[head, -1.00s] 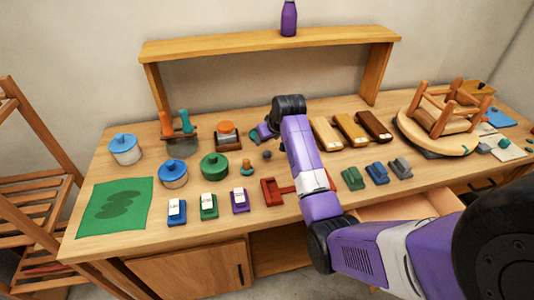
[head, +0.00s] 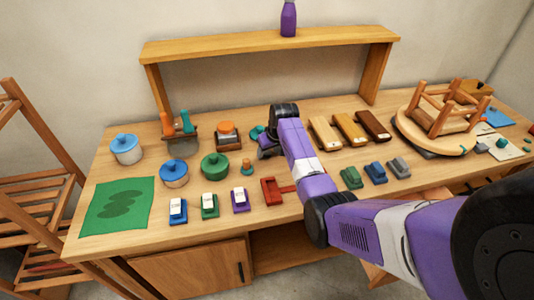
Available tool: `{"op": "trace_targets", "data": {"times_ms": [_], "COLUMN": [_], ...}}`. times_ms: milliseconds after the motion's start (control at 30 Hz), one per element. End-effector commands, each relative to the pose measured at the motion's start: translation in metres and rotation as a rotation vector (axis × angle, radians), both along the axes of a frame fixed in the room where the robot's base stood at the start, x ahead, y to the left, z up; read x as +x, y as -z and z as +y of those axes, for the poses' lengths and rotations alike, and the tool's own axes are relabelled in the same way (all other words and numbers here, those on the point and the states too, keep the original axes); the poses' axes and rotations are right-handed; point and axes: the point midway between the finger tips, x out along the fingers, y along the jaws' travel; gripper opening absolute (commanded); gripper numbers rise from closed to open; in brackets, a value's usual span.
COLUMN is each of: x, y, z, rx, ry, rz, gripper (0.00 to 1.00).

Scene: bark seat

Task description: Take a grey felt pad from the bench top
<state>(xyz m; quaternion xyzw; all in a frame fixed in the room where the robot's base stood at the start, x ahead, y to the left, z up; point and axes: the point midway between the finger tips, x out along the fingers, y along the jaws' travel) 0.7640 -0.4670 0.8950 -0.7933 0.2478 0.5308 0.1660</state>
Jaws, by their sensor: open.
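My gripper (head: 267,150) is at the middle of the bench top (head: 330,179), low over the wood, behind the red tool. The wrist and purple gripper body hide most of the jaws, which are open. I cannot make out anything between them. No grey felt pad shows clearly now. A small dark grey round piece that showed at this spot earlier is now hidden behind my gripper; I cannot tell if it is a pad. A teal round piece (head: 257,132) lies just beyond the gripper.
Blue-lidded tins (head: 126,149) and a green tin (head: 214,166) stand at left, beside a green mat (head: 116,205). Long wooden-backed brushes (head: 325,133) lie right of my arm. An upturned stool (head: 438,118) stands farther right. A shelf (head: 270,42) spans the back.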

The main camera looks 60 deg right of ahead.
Motion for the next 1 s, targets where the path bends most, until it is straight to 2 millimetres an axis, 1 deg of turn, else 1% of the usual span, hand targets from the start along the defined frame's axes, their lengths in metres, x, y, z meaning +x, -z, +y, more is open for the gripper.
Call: {"op": "trace_targets", "data": {"times_ms": [267, 300, 367, 500, 533, 567, 867, 1000], "x": [0.0007, 0.0007, 0.0007, 0.0006, 0.0006, 0.0006, 0.0006, 0.0009], "y": [0.0018, 0.0017, 0.0016, 0.0017, 0.0017, 0.0017, 0.001, -0.0046], "z": [-0.0009, -0.0008, -0.0008, -0.0008, -0.0008, -0.0008, -0.0008, -0.001], "rx": [-0.001, -0.001, -0.001, -0.001, -0.001, -0.001, -0.002, -0.002], "ry": [0.0, 0.0, 0.0, 0.0, 0.0, 0.0, 0.0, 0.0], "rz": [0.0, 0.0, 0.0, 0.0, 0.0, 0.0, -0.001, -0.001], "gripper": [0.55, 0.47, 0.36, 0.08, 0.02, 0.0, 0.0, 0.0]}}
